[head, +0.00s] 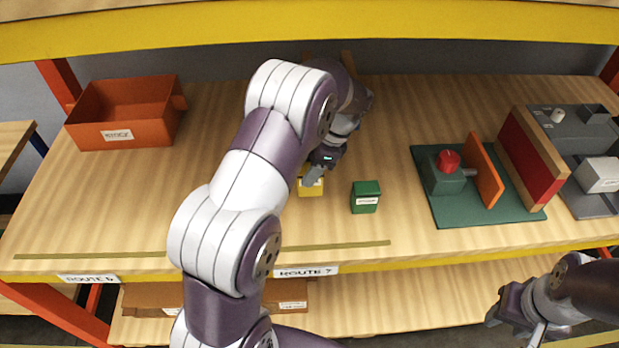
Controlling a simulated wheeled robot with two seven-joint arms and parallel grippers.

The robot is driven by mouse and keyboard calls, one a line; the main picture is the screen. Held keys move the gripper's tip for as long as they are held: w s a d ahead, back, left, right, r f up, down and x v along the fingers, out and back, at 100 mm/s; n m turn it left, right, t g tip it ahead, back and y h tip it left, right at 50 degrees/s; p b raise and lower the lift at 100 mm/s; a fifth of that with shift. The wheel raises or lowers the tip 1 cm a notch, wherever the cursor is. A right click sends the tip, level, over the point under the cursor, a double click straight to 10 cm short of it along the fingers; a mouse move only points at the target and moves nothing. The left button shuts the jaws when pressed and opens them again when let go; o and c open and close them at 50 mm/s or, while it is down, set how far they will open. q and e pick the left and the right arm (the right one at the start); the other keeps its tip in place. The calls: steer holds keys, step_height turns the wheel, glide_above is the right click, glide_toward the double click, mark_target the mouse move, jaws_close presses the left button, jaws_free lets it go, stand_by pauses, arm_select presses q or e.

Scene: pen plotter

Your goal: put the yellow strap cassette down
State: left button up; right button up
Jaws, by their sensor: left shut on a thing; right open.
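The yellow strap cassette (311,189) is at the middle of the wooden shelf, partly hidden by my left gripper. My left gripper (313,176) is shut on it from above. The cassette is at or very close to the shelf surface; I cannot tell whether it touches. My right gripper (507,314) is open and empty at the lower right, in front of the shelf edge and away from the cassette.
A green box (366,193) with a label stands just right of the cassette. An orange bin (118,116) is at the back left. A green mat (448,214) with a red-knobbed device (449,161) and an orange plate (485,175) is to the right.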

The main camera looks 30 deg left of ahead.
arm_select(q)
steer(key=shift+f, duration=1.85)
steer(key=shift+s, duration=0.1)
steer(key=o, duration=1.1)
steer(key=shift+d+f, duration=0.1)
steer(key=v, duration=1.2)
steer(key=shift+r, duration=0.25)
